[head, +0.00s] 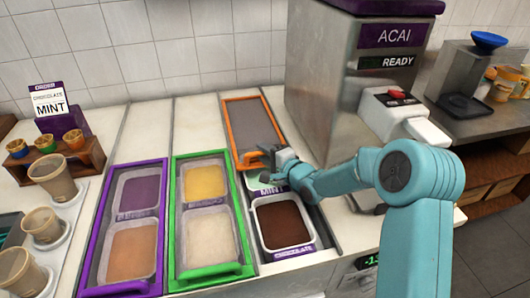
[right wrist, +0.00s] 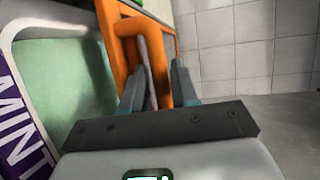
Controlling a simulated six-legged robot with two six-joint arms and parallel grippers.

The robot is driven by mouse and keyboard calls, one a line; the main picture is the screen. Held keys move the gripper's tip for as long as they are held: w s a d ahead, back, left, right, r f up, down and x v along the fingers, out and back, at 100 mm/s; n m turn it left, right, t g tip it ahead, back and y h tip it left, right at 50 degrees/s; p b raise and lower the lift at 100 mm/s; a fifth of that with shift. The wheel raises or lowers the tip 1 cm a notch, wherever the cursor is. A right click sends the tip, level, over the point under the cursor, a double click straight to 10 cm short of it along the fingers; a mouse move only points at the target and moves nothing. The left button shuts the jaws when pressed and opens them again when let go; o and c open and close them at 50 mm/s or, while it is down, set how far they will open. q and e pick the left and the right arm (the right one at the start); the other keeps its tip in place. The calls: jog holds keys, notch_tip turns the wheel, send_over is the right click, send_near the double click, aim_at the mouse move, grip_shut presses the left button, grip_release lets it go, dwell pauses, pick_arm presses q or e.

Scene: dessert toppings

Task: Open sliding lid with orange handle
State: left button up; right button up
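The sliding lid (head: 252,120) is a grey panel in an orange frame. It lies at the back of the right-hand topping bay, behind the mint and chocolate tubs. Its orange handle (head: 252,158) is at its front end. My right gripper (head: 268,165) is at the handle, above the mint tub. In the right wrist view, the orange handle (right wrist: 130,27) runs between the fingers of my right gripper (right wrist: 162,65). One finger reaches through the handle loop, the other is outside it, and they look closed on it. My left gripper is not in view.
The mint tub (right wrist: 70,75) is partly uncovered under my gripper. The chocolate tub (head: 282,222) is open in front. Green-framed (head: 205,273) and purple-framed (head: 120,288) bays lie left. The acai machine (head: 330,80) stands close behind on the right. The counter behind the bays is clear.

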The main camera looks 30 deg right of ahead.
aim_at(258, 135)
jog(key=shift+w+a, duration=0.1)
jog(key=shift+w, duration=0.05)
grip_shut()
jog(key=w, duration=0.2)
jog(key=w+d+p, duration=0.1)
jog(key=w, duration=0.2)
jog(key=w+d+p, duration=0.1)
jog(key=w, duration=0.2)
jog(key=shift+w+r, duration=0.1)
jog(key=shift+w+d, duration=0.2)
jog(key=shift+w, duration=0.1)
grip_release()
